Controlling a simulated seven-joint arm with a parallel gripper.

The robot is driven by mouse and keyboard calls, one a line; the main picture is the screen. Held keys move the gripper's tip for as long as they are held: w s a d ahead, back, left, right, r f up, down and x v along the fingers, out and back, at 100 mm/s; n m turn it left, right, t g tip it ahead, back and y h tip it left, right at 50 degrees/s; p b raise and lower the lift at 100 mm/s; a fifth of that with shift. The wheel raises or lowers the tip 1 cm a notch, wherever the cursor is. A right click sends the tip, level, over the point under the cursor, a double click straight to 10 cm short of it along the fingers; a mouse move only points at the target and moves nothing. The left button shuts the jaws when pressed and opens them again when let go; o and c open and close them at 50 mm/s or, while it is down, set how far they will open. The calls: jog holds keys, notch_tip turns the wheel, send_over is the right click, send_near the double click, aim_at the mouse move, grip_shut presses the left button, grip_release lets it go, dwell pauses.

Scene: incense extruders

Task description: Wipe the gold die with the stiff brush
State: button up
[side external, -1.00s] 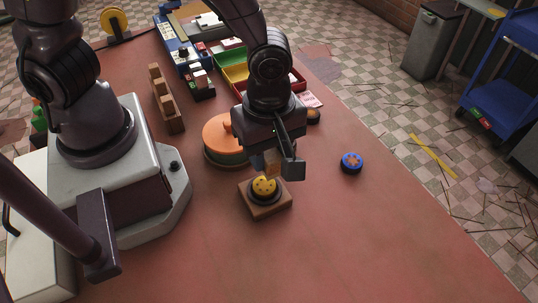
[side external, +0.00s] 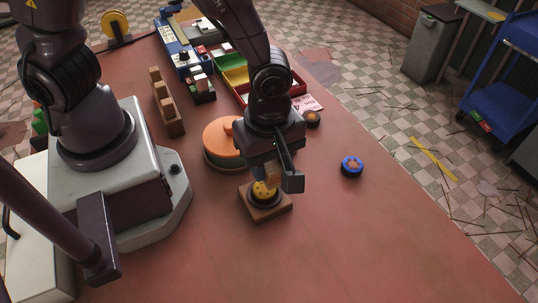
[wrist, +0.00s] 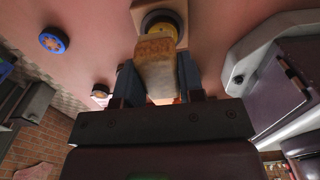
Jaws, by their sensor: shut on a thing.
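The gold die (side external: 262,190) is a round yellow disc with dark holes. It sits in a dark ring on a square brown wooden block (side external: 268,212) on the table. My gripper (side external: 272,174) is shut on the brush (wrist: 157,62), a pale block with a tan end, and holds it right over the die. In the wrist view the brush end overlaps the near edge of the die (wrist: 160,27). I cannot tell whether the bristles touch it.
An orange-lidded round container (side external: 221,139) stands just behind the block. A blue round die (side external: 352,166) lies to the right, and a small dark round piece (side external: 312,118) lies behind my gripper. Trays (side external: 235,76) and a wooden rack (side external: 167,104) are farther back. The front table is clear.

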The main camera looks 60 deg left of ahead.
aim_at(270, 196)
jog(key=shift+f, duration=1.95)
jog(key=shift+a+f, duration=0.2)
jog(key=shift+f, duration=1.05)
jog(key=shift+a+r, duration=0.25)
jog(key=shift+a, duration=0.2)
jog(key=shift+c, duration=0.3)
jog(key=shift+a+f, duration=0.15)
jog(key=shift+a, duration=0.6)
jog(key=shift+a+f, duration=0.15)
jog(key=shift+a, duration=0.6)
jog(key=d, duration=0.4)
jog(key=shift+d+r, duration=0.2)
jog(key=shift+r, duration=3.9)
jog(key=shift+a, duration=0.1)
